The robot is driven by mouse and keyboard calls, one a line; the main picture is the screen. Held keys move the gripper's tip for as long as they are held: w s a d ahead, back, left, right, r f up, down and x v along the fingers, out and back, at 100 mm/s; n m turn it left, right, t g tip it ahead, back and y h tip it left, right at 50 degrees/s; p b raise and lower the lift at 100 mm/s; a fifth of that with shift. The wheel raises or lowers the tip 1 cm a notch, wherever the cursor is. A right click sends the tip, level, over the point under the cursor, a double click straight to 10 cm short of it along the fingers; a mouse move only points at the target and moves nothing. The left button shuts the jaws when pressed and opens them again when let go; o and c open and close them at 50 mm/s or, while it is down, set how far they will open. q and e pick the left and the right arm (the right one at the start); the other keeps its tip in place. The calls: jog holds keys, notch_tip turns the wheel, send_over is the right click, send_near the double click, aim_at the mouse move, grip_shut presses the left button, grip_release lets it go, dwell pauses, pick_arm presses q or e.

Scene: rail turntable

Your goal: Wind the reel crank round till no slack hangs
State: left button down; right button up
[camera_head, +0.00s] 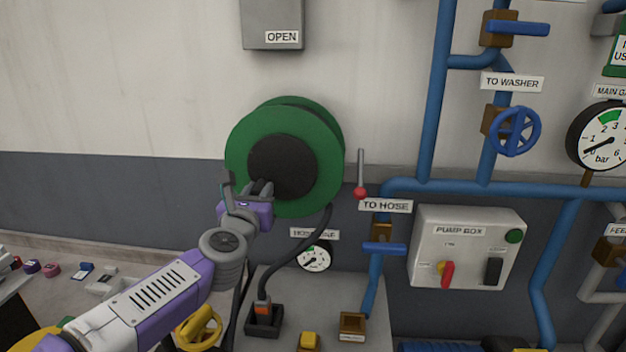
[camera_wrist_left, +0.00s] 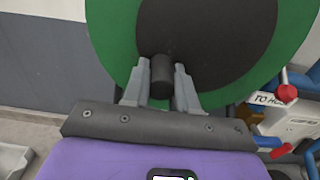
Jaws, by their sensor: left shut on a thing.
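The green hose reel (camera_head: 322,160) with a black hub (camera_head: 285,160) is mounted on the wall. My left gripper (camera_head: 262,188) is at the lower left of the hub. In the left wrist view my left gripper (camera_wrist_left: 160,88) is shut on a short dark crank handle (camera_wrist_left: 162,72) standing out from the reel face (camera_wrist_left: 110,40). The gripper hides most of the handle in the head view. A black hose (camera_head: 300,253) runs from the reel's lower right down in a curve to an orange-ended fitting (camera_head: 262,308) in a dark socket. My right gripper is not in view.
A grey lever with a red ball (camera_head: 360,193) stands right of the reel. A small gauge (camera_head: 314,257) is below it. Blue pipes (camera_head: 432,100), a blue handwheel (camera_head: 515,131) and the pump box (camera_head: 467,250) fill the right side. Bare wall is left of the reel.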

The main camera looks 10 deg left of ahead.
aim_at(277, 191)
pick_arm(q)
jog(key=shift+d, duration=0.3)
jog(key=shift+d+f, duration=0.1)
jog(key=shift+d+f+b, duration=0.25)
jog(key=shift+d+b, duration=0.1)
jog(key=shift+d, duration=0.2)
jog(key=shift+d+f+b, duration=0.25)
jog(key=shift+d+b, duration=0.05)
jog(key=shift+d, duration=0.25)
